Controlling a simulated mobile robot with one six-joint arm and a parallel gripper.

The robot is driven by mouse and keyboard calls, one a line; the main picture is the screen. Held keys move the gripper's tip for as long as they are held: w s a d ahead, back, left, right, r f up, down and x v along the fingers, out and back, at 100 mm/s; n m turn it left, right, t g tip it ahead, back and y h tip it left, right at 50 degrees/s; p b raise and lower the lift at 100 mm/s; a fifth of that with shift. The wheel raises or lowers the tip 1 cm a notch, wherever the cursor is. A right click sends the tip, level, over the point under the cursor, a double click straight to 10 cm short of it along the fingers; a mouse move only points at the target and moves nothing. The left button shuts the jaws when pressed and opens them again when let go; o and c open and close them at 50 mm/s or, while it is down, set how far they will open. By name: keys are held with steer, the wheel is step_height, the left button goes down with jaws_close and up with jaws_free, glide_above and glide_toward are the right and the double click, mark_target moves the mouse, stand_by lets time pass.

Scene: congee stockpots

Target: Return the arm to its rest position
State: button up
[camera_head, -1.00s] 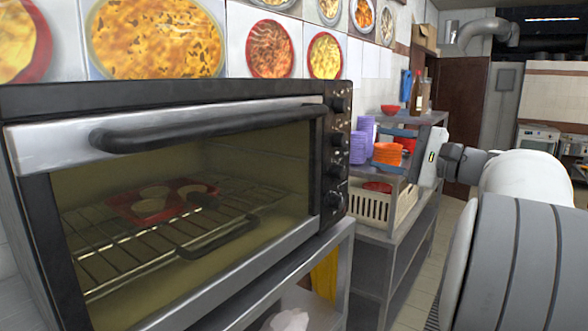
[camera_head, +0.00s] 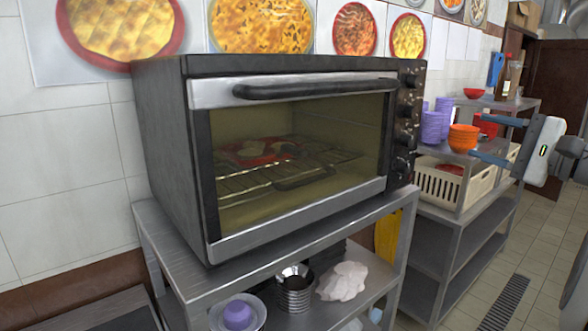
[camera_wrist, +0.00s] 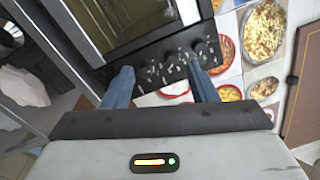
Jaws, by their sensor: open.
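My gripper (camera_head: 492,140) is at the right of the head view, in front of the steel shelf with bowls. Its two blue-grey fingers are spread apart and nothing is between them. In the wrist view the open fingers (camera_wrist: 163,88) point toward the oven's control panel, and the picture is turned on its side. The arm behind the gripper runs out of the head view at the right edge.
A black and steel oven (camera_head: 290,215) with its door shut stands on a metal stand (camera_head: 300,228); a red tray (camera_head: 262,152) is inside. A shelf (camera_head: 445,155) holds purple cups (camera_head: 435,125), orange bowls (camera_head: 463,138) and a cream basket (camera_head: 440,187). Floor is clear at right.

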steer(key=s+a+f+n+g+h, duration=0.4)
steer(key=a+f+g, duration=0.4)
steer(key=a+f, duration=0.9)
steer(key=s+a+f+n+g+h, duration=0.2)
steer(key=s+f+n, duration=0.3)
steer(key=s+f, duration=0.3)
steer(key=s+a+f+n+g+h, duration=0.2)
steer(key=s+f+n+h, duration=0.3)
steer(key=s+f, duration=0.3)
steer(key=shift+s+f+n, duration=0.15)
steer(key=shift+s+n, duration=0.15)
steer(key=shift+s, duration=0.25)
